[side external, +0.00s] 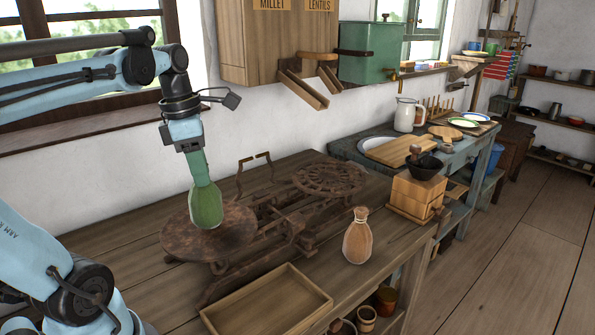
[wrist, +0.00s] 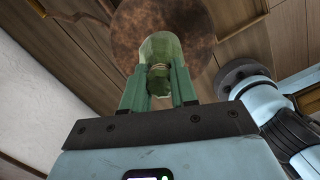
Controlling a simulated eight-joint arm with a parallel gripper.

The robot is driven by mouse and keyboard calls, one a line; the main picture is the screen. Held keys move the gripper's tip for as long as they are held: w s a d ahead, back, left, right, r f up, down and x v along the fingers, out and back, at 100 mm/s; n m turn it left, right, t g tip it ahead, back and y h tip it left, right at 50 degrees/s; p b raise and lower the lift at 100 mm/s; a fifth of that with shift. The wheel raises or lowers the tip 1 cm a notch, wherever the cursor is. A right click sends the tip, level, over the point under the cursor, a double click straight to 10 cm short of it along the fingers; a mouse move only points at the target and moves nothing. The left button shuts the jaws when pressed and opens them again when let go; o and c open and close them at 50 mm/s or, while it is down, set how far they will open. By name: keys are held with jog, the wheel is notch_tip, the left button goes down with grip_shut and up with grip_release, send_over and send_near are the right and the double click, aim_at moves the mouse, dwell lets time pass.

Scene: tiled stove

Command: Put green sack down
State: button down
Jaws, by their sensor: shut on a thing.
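My gripper (side external: 198,168) is shut on the neck of the green sack (side external: 207,207), which hangs upright below it in the side external view. The sack is over the round rusty left plate (side external: 180,238) of an old balance scale. Its bottom is at or just above the plate; I cannot tell whether they touch. In the wrist view, my gripper's two green fingers (wrist: 157,88) close on the tied neck of the green sack (wrist: 157,48), with the round plate (wrist: 190,25) behind it.
The scale's openwork right plate (side external: 330,177) is empty. A tan sack (side external: 357,238) stands on the table right of the scale. A shallow wooden tray (side external: 268,300) lies at the front. A wooden box mill (side external: 417,193) stands at the table's right end. Wall shelves hang behind.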

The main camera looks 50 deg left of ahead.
jog(key=shift+f, duration=0.45)
jog(key=shift+f, duration=0.15)
jog(key=c, duration=0.9)
grip_release()
